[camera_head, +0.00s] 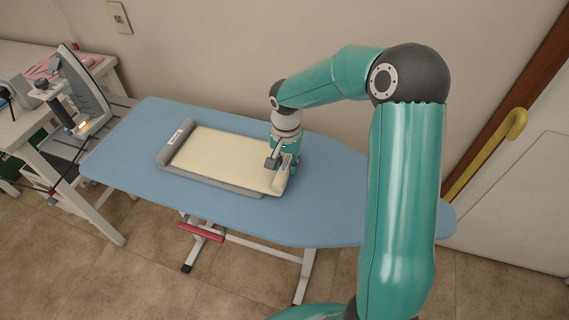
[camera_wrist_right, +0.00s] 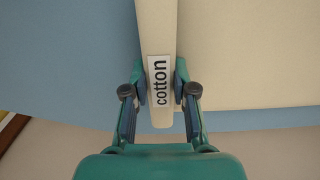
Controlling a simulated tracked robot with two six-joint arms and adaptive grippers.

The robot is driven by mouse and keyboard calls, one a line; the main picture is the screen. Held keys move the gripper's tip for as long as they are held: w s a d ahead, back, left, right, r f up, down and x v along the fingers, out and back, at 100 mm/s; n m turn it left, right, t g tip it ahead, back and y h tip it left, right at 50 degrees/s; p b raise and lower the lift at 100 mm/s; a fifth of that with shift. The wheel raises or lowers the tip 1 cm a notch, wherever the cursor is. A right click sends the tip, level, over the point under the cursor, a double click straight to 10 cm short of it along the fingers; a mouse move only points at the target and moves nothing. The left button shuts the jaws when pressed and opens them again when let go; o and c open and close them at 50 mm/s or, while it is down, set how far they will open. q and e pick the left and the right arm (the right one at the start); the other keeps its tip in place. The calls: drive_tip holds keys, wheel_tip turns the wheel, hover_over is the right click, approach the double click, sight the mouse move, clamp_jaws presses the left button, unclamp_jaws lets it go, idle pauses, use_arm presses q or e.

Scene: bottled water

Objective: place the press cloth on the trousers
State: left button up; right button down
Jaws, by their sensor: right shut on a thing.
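The cream press cloth (camera_head: 225,158) lies flat over the grey trousers (camera_head: 235,188) on the ironing board. Grey shows along the front edge and as a raised, labelled bar at the left end. The cloth's right end has a cream bar (camera_head: 282,180); in the right wrist view this bar (camera_wrist_right: 157,30) carries a "cotton" label. My right gripper (camera_head: 281,162) is over that end, shut on the bar. In the wrist view its fingers (camera_wrist_right: 158,94) press either side of it. The cloth's far right corner is partly hidden by the gripper. My left gripper is not in view.
The blue ironing board (camera_head: 340,215) has free room right of the cloth and at its left end. An iron (camera_head: 85,90) stands upright at the far left, near a white table (camera_head: 20,125). A wall is close behind; a yellow cane-like handle (camera_head: 490,155) is at right.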

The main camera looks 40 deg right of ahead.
drive_tip(key=c, duration=0.9)
unclamp_jaws()
drive_tip(key=shift+c, duration=0.2)
wheel_tip(320, 180, up, 12)
drive_tip(key=shift+r, duration=0.1)
